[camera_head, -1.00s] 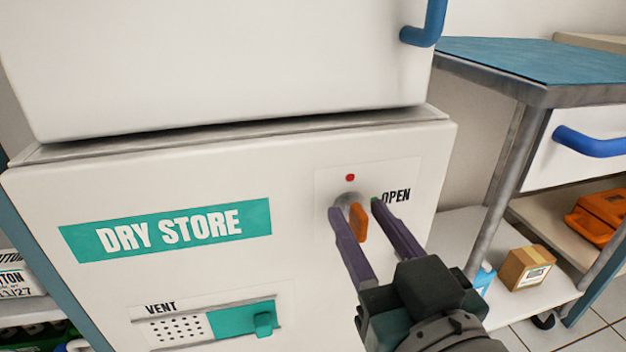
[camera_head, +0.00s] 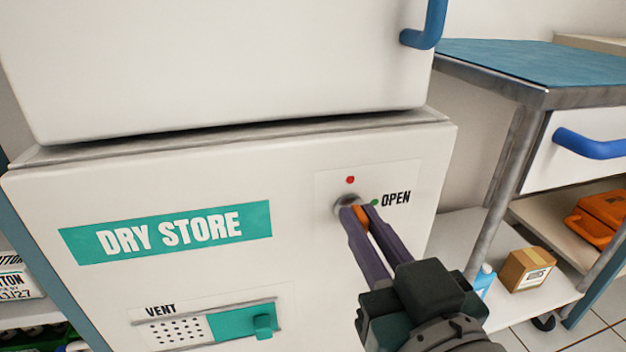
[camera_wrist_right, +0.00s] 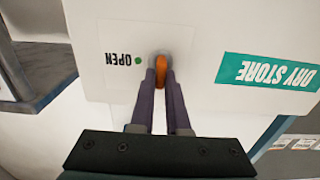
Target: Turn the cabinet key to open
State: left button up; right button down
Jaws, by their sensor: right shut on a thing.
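The orange cabinet key (camera_head: 359,216) stands out from a round metal lock on the white DRY STORE cabinet (camera_head: 300,275). A red dot (camera_head: 351,180) lies above the lock. A green dot (camera_head: 375,202) beside the word OPEN lies to its right. My right gripper (camera_head: 360,213) has its two purple fingers closed on the key, one on each side. The right wrist view also shows the key (camera_wrist_right: 159,70) between the fingertips. The fingers partly hide the key. My left gripper is in neither view.
Below the label is a VENT slider with a green knob (camera_head: 263,325). A white upper unit with a blue handle (camera_head: 425,25) sits above. At right stand a blue-topped trolley (camera_head: 540,65), a cardboard box (camera_head: 526,269) and an orange case (camera_head: 598,215).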

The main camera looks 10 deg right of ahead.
jog(key=shift+m, duration=0.3)
jog(key=m+p, duration=0.1)
jog(key=m, duration=0.1)
jog(key=shift+d+m, duration=0.1)
jog(key=shift+m, duration=0.3)
jog(key=m, duration=0.2)
jog(key=m+p, duration=0.1)
jog(key=m, duration=0.1)
jog(key=shift+d+f+m, duration=0.1)
jog(key=shift+d+m, duration=0.1)
jog(key=shift+m, duration=0.1)
jog(key=m, duration=0.9)
jog(key=shift+d+f+m+b, duration=0.1)
jog(key=shift+f+m+b, duration=0.25)
jog(key=shift+m, duration=0.05)
jog(key=c, duration=0.9)
grip_release()
